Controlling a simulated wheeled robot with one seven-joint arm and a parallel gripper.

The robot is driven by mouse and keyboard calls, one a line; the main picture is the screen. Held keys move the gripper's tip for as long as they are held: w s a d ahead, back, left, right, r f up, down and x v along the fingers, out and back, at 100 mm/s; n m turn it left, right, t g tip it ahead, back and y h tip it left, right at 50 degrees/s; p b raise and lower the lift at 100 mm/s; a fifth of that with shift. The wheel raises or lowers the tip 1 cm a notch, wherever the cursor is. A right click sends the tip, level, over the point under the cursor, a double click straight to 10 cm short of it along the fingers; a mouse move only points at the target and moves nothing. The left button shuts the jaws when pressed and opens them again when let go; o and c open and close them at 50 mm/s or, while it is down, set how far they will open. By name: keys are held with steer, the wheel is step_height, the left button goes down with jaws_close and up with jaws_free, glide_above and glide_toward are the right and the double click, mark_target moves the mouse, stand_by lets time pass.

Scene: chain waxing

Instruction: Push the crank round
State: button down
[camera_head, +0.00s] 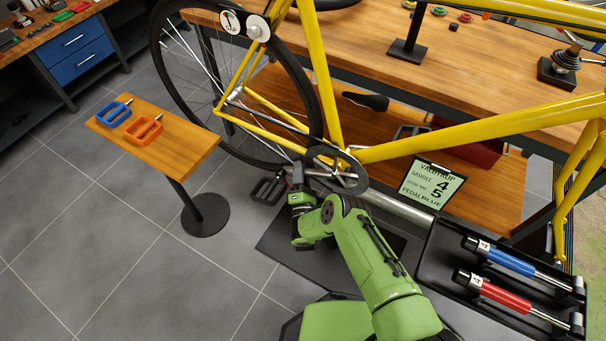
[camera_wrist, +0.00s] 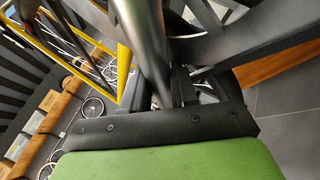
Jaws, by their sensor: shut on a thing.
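The yellow bicycle (camera_head: 320,80) is held up with its chainring (camera_head: 362,181) low in the middle of the head view. The crank reaches left from the chainring, and a black pedal (camera_head: 268,190) shows left of my gripper. My gripper (camera_head: 297,176) is at the crank's outer end, just right of the pedal, shut on the crank. In the wrist view a grey metal bar, apparently the crank (camera_wrist: 150,45), runs down between my jaws (camera_wrist: 160,100). The fingertips and exact contact are mostly hidden.
A small wooden stand (camera_head: 185,150) at left carries a blue pedal (camera_head: 111,115) and an orange pedal (camera_head: 144,130). A workbench (camera_head: 480,75) is behind the bicycle. A black tray (camera_head: 445,262) with blue and red tools is at right. Floor at lower left is clear.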

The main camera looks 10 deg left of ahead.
steer(key=shift+a+r+m+t, duration=0.2)
steer(key=shift+r+m+t, duration=0.1)
steer(key=shift+r+m, duration=0.15)
steer(key=shift+h, duration=0.3)
steer(key=c, duration=1)
jaws_free()
